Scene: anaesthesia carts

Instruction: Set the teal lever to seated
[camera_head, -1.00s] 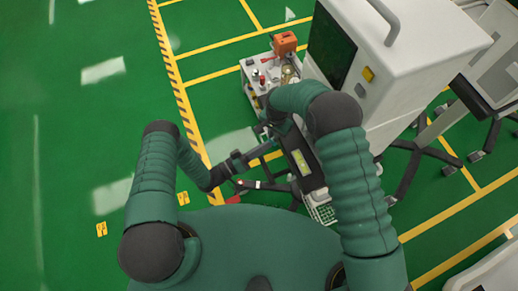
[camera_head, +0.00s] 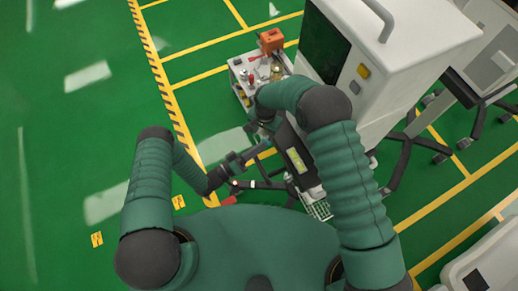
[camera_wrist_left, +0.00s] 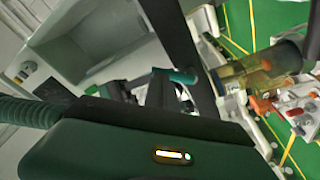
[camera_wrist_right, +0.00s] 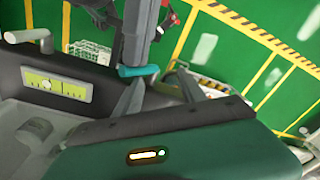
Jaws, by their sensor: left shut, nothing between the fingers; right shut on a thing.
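The teal lever (camera_wrist_right: 138,71) is a short rounded bar. It shows at the fingertips of my right gripper (camera_wrist_right: 158,78) in the right wrist view, and that gripper is shut on it. The lever also shows in the left wrist view (camera_wrist_left: 176,76), just past the dark fingers of my left gripper (camera_wrist_left: 165,94). My left gripper is shut and empty, close to the lever. In the head view my right forearm and a dark post hide the lever, and both grippers are close together beside the cart. The lever's exact setting cannot be told.
A large white machine (camera_head: 410,45) with a dark screen stands on the right. A small white cart with coloured knobs and an orange box (camera_head: 271,41) is ahead. A wire basket (camera_head: 318,209) is near my right arm. Green floor on the left is clear.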

